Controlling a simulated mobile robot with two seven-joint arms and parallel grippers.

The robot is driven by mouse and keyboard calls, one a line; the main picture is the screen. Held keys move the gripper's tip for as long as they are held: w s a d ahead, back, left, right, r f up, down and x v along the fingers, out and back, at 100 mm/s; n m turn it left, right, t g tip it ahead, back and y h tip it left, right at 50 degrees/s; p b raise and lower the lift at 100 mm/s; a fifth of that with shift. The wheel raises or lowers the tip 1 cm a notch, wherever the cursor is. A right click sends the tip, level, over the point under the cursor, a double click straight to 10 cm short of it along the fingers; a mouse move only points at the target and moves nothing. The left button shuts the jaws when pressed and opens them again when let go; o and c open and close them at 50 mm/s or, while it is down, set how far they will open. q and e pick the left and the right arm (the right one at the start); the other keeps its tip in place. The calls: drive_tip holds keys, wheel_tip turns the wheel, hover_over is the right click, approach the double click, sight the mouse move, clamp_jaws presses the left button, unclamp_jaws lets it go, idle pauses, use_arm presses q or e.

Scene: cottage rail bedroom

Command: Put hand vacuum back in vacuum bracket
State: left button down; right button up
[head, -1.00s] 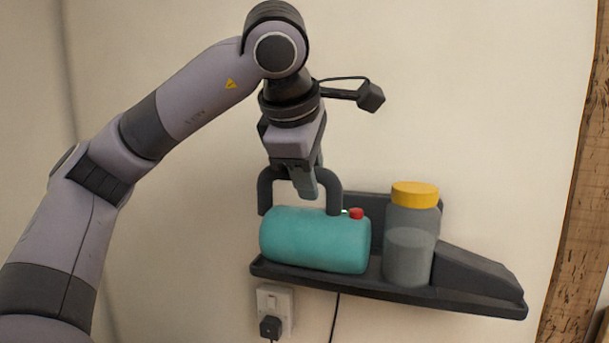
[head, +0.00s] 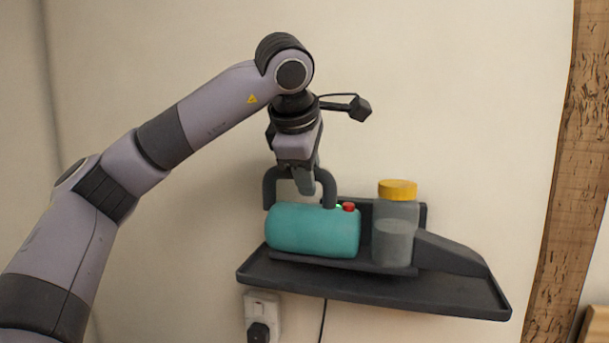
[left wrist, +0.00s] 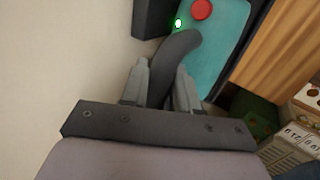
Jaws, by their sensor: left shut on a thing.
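The hand vacuum (head: 312,230) has a teal body, a dark arched handle, a red button, a clear canister with a yellow cap and a dark nozzle pointing right. My left gripper (head: 305,190) is shut on the handle from above. The left wrist view shows the handle between the fingers (left wrist: 161,88), with the teal body (left wrist: 222,52) and a small lit light beyond. The vacuum is roughly level over the dark wall bracket (head: 340,284), back from its front edge. Whether its underside touches the bracket I cannot tell. My right gripper is not in view.
A white socket (head: 262,305) with a black plug sits below the bracket's left end, and a cord hangs nearby. A wooden post (head: 565,150) stands to the right. The wall above the bracket is clear. Boxes (left wrist: 292,130) show in the left wrist view.

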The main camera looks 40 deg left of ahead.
use_arm(q)
drive_tip(key=shift+w+a, duration=0.15)
drive_tip(key=shift+w, duration=0.2)
drive_tip(key=shift+f+b, duration=1.2)
drive_tip(key=shift+f, duration=0.3)
drive_tip(key=c, duration=0.8)
unclamp_jaws()
drive_tip(key=shift+o, duration=0.2)
drive_tip(key=shift+f, duration=0.15)
drive_tip(key=v, duration=0.6)
drive_tip(key=shift+s+r, duration=0.3)
drive_tip(key=shift+r, duration=0.3)
